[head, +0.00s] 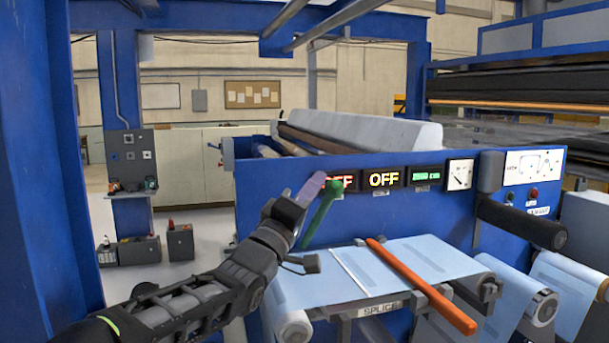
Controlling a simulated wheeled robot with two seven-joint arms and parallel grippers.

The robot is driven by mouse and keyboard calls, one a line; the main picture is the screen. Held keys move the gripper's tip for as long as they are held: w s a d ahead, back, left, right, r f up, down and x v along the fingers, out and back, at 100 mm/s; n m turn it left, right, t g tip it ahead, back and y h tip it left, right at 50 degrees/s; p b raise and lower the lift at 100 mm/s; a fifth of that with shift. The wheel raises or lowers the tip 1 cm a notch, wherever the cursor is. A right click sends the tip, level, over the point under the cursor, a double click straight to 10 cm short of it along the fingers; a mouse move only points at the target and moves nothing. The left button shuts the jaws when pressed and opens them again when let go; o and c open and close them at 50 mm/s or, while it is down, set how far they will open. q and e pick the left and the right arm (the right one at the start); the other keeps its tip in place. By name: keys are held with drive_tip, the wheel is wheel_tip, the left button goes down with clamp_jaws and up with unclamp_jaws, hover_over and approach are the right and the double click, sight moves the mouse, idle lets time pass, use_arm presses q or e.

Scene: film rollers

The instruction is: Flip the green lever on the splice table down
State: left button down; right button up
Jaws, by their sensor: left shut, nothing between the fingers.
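The green lever (321,212) stands up at the left end of the splice table (381,306), its upper end leaning a little right in the head view. The table carries a pale blue sheet and a "SPLICE" label. My left gripper (309,189) is shut and empty, with its purple fingertips pointing up. It is just left of the lever's upper part and overlaps it closely in the picture; I cannot tell whether they touch. My right gripper is out of view.
An orange bar (421,286) lies slanted across the table and sticks out over its front edge. Behind is a blue panel with lit "OFF" displays (384,179) and a gauge (459,174). A black cylinder (521,224) juts out at right. Film rolls (541,306) hang lower right.

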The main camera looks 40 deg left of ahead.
use_arm(q)
drive_tip(key=shift+f, duration=0.15)
drive_tip(key=s+d+f+m+t+h+b, duration=0.1)
drive_tip(key=s+d+f+m+b, duration=0.1)
drive_tip(key=f+b, duration=0.5)
drive_tip(key=s+d+f+m+h+b, duration=0.2)
drive_tip(key=d+f+b, duration=0.3)
drive_tip(key=b, duration=1.1)
wheel_tip(320, 180, down, 2)
drive_tip(key=shift+s+m+t+b, duration=0.3)
drive_tip(key=shift+s+t+b, duration=0.05)
drive_tip(key=shift+s+t, duration=0.05)
drive_tip(key=shift+r, duration=0.15)
